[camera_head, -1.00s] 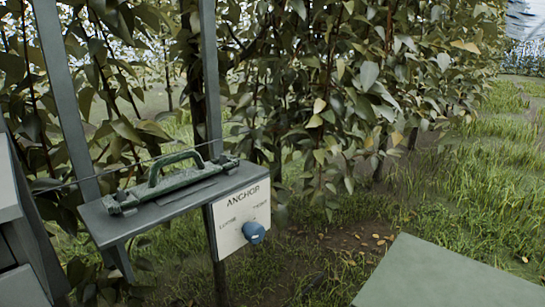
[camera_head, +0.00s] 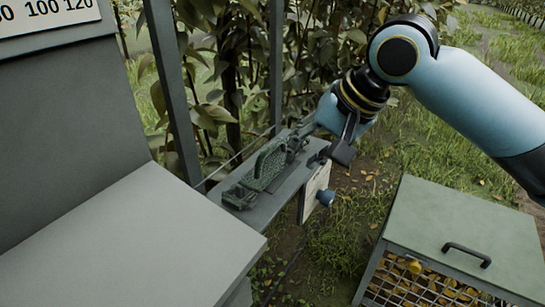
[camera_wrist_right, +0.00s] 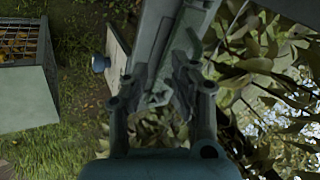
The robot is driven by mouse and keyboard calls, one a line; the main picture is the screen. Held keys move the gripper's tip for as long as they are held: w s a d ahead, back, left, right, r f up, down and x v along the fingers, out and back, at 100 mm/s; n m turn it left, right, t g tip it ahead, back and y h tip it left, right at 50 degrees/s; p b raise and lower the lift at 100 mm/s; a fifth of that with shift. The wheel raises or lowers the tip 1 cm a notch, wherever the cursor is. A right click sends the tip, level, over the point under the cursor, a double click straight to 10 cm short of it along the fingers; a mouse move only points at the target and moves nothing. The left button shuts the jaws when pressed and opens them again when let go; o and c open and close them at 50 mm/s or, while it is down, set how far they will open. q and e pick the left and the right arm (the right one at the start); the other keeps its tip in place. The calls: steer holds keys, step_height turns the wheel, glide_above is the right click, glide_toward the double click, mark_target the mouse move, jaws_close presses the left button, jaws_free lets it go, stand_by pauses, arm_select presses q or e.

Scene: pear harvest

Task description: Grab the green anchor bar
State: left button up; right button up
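The dark green anchor bar (camera_head: 268,165) with its raised, textured grip lies on a narrow grey shelf (camera_head: 262,208) in the head view. My left gripper is not in view.
A blue knob (camera_head: 326,197) sticks out from the white panel (camera_head: 314,190) under the shelf. A green-lidded crate (camera_head: 450,228) with a black handle stands at the lower right. A grey box (camera_head: 120,245) fills the lower left. Upright posts and leafy branches stand behind the shelf.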

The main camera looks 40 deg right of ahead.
mark_target(277, 144)
steer(key=w+d+r+m, duration=0.2)
steer(key=w+r+m, duration=0.2)
steer(key=r, duration=0.1)
steer(key=shift+t+y, duration=0.3)
steer(key=b+x, duration=0.1)
steer(key=x, duration=0.4)
steer(key=shift+w, duration=0.15)
steer(key=b+x, duration=0.1)
steer(key=x, duration=0.4)
steer(key=shift+d+f, duration=0.1)
steer(key=shift+f, duration=0.3)
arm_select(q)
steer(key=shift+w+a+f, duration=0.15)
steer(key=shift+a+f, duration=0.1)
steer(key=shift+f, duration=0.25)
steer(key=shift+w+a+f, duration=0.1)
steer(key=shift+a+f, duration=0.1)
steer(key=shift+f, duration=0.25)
arm_select(e)
jaws_close()
